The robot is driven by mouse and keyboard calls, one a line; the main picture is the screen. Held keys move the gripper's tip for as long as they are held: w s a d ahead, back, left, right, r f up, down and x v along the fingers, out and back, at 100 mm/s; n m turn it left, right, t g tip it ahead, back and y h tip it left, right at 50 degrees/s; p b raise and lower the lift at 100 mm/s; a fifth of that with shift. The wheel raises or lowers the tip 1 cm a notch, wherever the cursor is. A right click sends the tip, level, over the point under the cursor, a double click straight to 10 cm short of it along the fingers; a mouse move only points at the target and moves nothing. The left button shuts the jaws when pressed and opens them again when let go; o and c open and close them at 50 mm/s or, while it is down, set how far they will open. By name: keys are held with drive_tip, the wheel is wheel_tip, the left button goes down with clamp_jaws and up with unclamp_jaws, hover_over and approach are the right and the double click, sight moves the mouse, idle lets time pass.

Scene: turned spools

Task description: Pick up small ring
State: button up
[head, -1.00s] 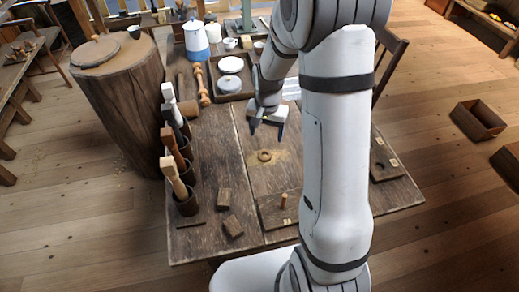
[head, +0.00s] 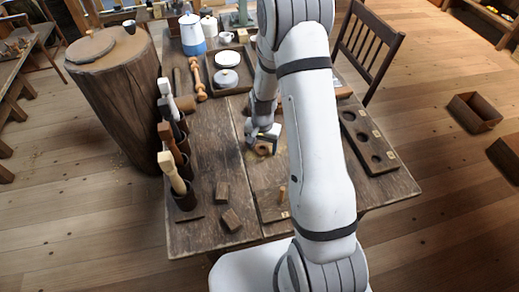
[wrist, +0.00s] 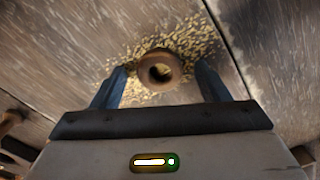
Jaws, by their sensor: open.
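The small ring (wrist: 160,69) is brown wood with a round hole. It lies on the table among pale shavings, and in the wrist view it sits between and slightly beyond my fingertips. In the head view the ring (head: 263,149) shows just at my gripper, partly hidden by it. My gripper (wrist: 161,78) is open, with one dark finger on each side of the ring and a gap on both sides. In the head view my gripper (head: 262,142) points down, low over the table.
A board with a peg (head: 282,194) lies in front of the ring, and two wooden blocks (head: 226,205) lie to the left. Cups with tool handles (head: 182,170) line the left edge. A board with round holes (head: 371,144) is at the right.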

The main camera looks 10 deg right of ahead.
drive_tip(key=shift+c, duration=0.3)
drive_tip(key=c, duration=1)
wheel_tip(320, 180, up, 10)
drive_tip(key=shift+b, duration=0.4)
drive_tip(key=shift+r, duration=0.1)
